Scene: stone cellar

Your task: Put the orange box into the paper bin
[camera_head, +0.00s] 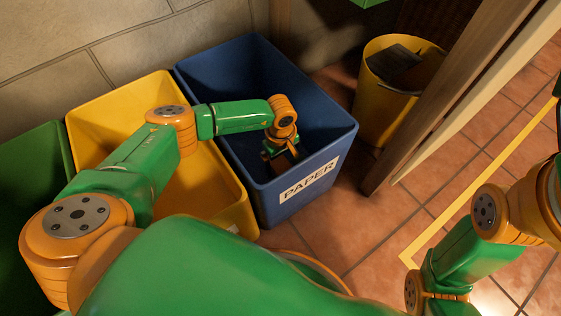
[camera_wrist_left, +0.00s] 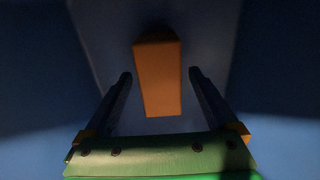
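The paper bin (camera_head: 309,187) is blue, with a white PAPER label on its front wall. My left gripper (camera_head: 283,158) reaches down inside it. In the left wrist view the orange box (camera_wrist_left: 158,78) lies between and beyond the two fingertips of my left gripper (camera_wrist_left: 160,75), with a gap on both sides. The fingers are apart and do not touch the box. Blue bin walls surround it; whether it rests on the bin floor is hard to tell. In the head view the gripper mostly hides the box. My right gripper is out of view.
A yellow bin (camera_head: 88,111) stands directly left of the paper bin, and a green bin (camera_head: 30,160) beyond it. A round yellow bin (camera_head: 376,112) holding a dark object stands at right. A wooden post (camera_head: 440,100) rises beside it. Tiled floor is clear in front.

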